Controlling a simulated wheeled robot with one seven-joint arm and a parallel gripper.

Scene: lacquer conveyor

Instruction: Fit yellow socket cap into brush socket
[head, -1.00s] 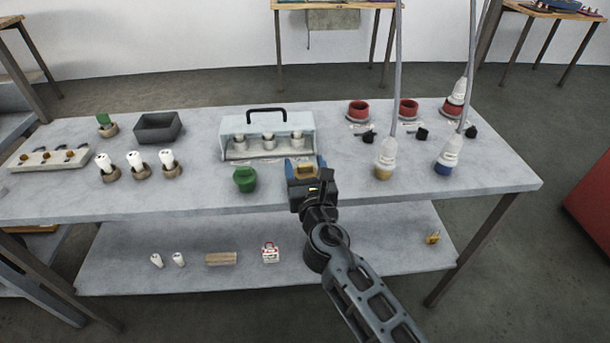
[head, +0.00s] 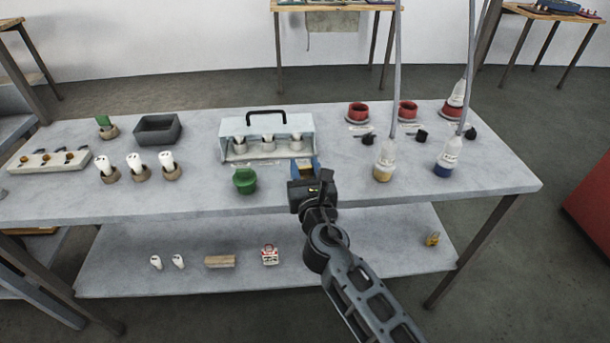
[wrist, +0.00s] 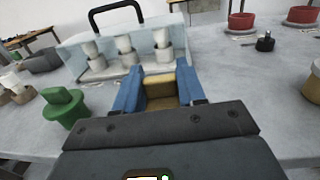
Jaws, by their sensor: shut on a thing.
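My gripper (head: 305,164) is above the front middle of the table, in front of the pale blue case (head: 228,127). In the wrist view its blue fingers (wrist: 157,84) are shut on the yellow socket cap (wrist: 161,80), a tan-yellow block with a recess facing me. In the head view the wrist hides most of the cap. The case holds three white cylinders in pale cups (head: 268,147), just beyond the fingers. I cannot tell which holder is the brush socket. A green cup-shaped piece with a knob (head: 244,181) stands left of my gripper.
White pieces in brown rings (head: 135,167) and a dark tray (head: 158,129) are to the left. Bare tabletop lies at the front right.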

